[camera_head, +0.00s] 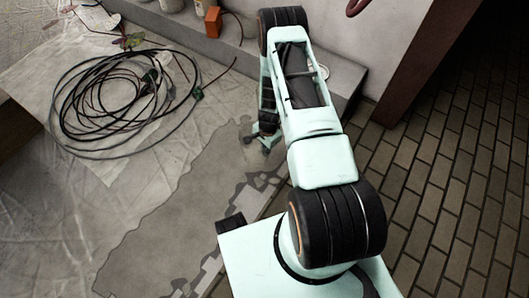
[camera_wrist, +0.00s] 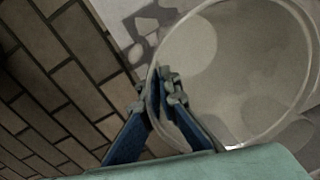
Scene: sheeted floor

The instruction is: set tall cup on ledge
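The tall cup is clear and see-through; it fills the right of the wrist view (camera_wrist: 236,122), very close to the camera, and its round rim shows there. My gripper (camera_wrist: 164,90) has its blue fingers drawn close together on the cup's wall at the left side of the rim. In the head view my gripper (camera_head: 262,143) is low over the floor sheet, in front of the ledge, and the cup is only faint beside it. The ledge (camera_head: 225,52) is a grey step running along the wall at the back, partly hidden behind my arm.
An orange box (camera_head: 213,22) and pale containers (camera_head: 171,5) stand on the ledge left of my arm. A small white round thing (camera_head: 322,72) lies right of it. A coiled black cable (camera_head: 115,100) lies on the sheeting at left. Brick paving (camera_head: 450,170) is clear at right.

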